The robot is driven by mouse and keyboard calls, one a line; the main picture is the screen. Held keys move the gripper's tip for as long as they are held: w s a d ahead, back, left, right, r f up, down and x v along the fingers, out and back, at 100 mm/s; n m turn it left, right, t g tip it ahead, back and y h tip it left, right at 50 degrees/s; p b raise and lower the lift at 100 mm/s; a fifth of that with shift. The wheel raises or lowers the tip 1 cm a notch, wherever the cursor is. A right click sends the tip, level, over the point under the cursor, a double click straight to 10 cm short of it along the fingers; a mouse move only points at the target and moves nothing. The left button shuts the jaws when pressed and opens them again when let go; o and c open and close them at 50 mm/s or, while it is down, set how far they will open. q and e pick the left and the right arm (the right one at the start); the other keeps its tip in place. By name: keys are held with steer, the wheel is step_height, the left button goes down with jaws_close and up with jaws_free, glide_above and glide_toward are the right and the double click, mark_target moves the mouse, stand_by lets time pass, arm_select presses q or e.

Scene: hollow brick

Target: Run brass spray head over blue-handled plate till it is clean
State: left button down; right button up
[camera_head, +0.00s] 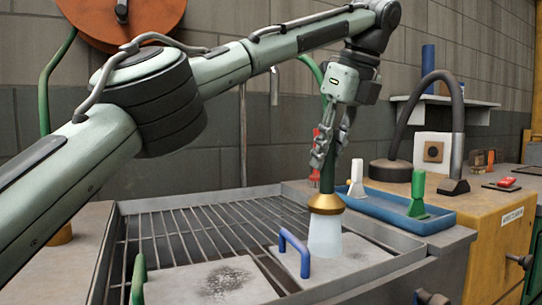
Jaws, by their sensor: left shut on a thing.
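The brass spray head (326,203) points down in the middle of the view. My left gripper (325,160) is shut on the sprayer just above the brass part. A pale spray cone (325,238) comes out of the head and falls on the blue-handled plate (352,262), near its blue handle (293,250). That plate lies on the wire rack and looks mostly pale grey, with only faint marks that I cannot make out well. The spray hides part of it. My right gripper is not in view.
A green-handled plate (180,286) with a dark sooty patch lies to the left. A black-hosed device (433,150) stands behind on the bench.

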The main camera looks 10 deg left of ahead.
arm_select(q)
steer(key=shift+s+d+p, duration=0.3)
steer(key=shift+s, duration=0.2)
steer(key=shift+s+d+p, duration=0.25)
steer(key=shift+s+p, duration=0.05)
steer(key=shift+s, duration=0.2)
stand_by(0.4)
steer(key=w+d+p, duration=0.4)
steer(key=d+p, duration=0.2)
steer(key=p, duration=0.5)
steer(key=shift+d, duration=0.35)
stand_by(2.1)
steer(key=shift+w, duration=0.1)
stand_by(0.5)
steer(key=shift+d, duration=0.1)
steer(key=shift+s+d, duration=0.4)
steer(key=shift+s, duration=0.3)
steer(key=shift+s+d, duration=0.35)
steer(key=shift+s, duration=0.3)
